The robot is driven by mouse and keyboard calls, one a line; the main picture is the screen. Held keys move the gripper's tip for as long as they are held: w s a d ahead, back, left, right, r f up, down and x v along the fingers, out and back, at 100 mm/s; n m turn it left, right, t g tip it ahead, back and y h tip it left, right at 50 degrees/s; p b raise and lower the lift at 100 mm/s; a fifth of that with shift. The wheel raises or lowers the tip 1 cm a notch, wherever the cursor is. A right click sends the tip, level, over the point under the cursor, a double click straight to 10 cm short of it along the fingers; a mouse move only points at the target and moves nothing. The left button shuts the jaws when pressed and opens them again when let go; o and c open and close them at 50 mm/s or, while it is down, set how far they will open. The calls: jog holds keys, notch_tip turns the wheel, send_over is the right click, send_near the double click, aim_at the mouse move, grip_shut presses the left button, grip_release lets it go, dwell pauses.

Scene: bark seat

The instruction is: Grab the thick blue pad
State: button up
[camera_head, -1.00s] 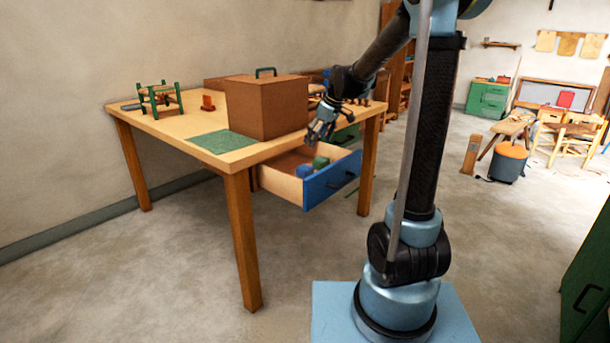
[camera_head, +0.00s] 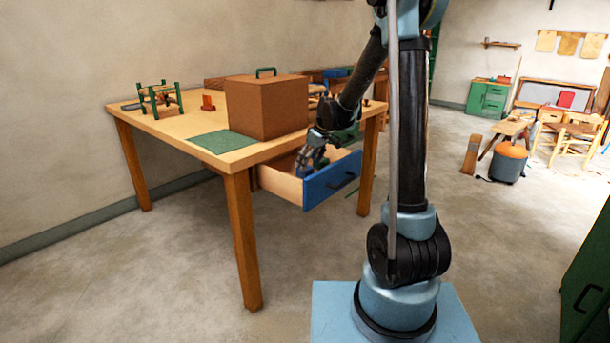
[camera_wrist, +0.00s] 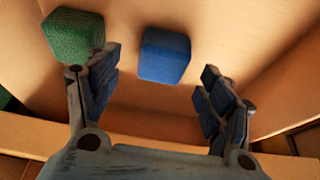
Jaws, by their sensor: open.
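The thick blue pad (camera_wrist: 165,56) is a rounded blue block lying on the floor of the open drawer. In the wrist view it sits ahead of my gripper (camera_wrist: 160,88), roughly between the lines of the two fingers and apart from both. My gripper is open and empty. In the head view my gripper (camera_head: 308,163) reaches down into the drawer (camera_head: 332,181) with the blue front, and it mostly hides the pad there. A green block (camera_wrist: 73,36) lies left of the pad, close to my left finger.
The drawer's wooden walls surround the blocks, with a near wall (camera_wrist: 150,128) below my fingers in the wrist view. A brown box (camera_head: 266,106) with a green handle stands on the table (camera_head: 166,127) above the drawer. A green mat (camera_head: 222,141) lies at the table's front edge.

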jog(key=shift+x, duration=2.45)
jog(key=shift+a, duration=0.1)
jog(key=shift+s, duration=0.1)
jog(key=c, duration=0.9)
